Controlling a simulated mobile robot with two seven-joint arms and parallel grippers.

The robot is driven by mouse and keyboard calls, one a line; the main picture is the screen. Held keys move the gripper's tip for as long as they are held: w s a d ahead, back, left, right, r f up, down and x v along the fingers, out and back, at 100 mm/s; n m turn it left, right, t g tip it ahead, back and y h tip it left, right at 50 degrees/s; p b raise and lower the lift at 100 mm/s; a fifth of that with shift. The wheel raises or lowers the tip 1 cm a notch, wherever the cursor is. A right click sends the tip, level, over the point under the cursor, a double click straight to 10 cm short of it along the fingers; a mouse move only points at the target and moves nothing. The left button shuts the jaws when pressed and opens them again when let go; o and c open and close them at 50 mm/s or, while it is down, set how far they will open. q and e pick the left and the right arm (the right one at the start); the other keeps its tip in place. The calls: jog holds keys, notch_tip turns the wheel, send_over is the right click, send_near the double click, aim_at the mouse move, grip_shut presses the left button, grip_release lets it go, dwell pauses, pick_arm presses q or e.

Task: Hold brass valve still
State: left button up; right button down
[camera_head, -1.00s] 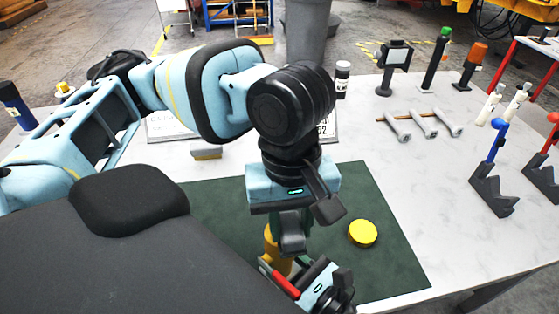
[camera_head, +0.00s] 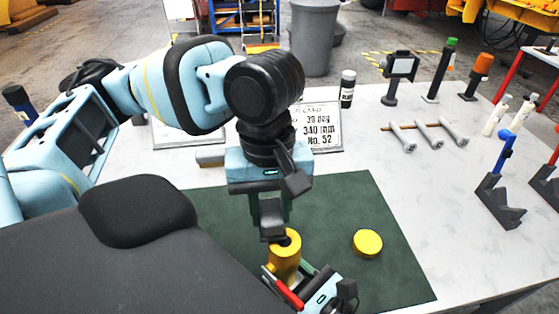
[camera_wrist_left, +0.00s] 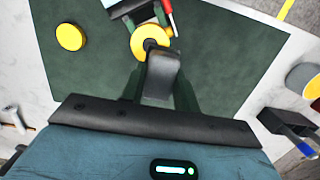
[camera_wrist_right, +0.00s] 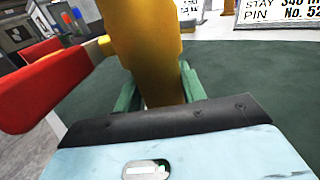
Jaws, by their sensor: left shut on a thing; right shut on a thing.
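The brass valve (camera_head: 285,262) is a golden upright cylinder with a dark opening in its top and a red handle (camera_head: 284,287) at its side. My right gripper (camera_wrist_right: 160,88) is shut on the valve body, its green fingers on either side. My left gripper (camera_head: 272,222) is above the valve, shut on a dark grey block (camera_wrist_left: 162,74). In the left wrist view the block lies over part of the valve's ring-shaped top (camera_wrist_left: 146,33). I cannot tell whether block and valve touch. The valve's base is hidden in the head view.
A yellow disc (camera_head: 367,243) lies on the green mat (camera_head: 385,275) right of the valve. A sign (camera_head: 322,130) stands behind. The mat's right part is mostly clear.

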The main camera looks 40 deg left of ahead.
pick_arm(q)
jog(key=shift+r, duration=3.6)
pick_arm(e)
jog(key=shift+r, duration=0.1)
jog(key=c, duration=0.7)
grip_release()
jog(key=shift+c, duration=0.2)
jog(key=shift+d, duration=0.15)
jog(key=d, duration=0.7)
jog(key=s+d, duration=0.1)
jog(key=d, duration=0.3)
jog(key=shift+s+d, duration=0.1)
jog(key=shift+d, duration=0.25)
pick_arm(q)
jog(key=shift+d, duration=0.1)
pick_arm(e)
jog(key=shift+d, duration=0.1)
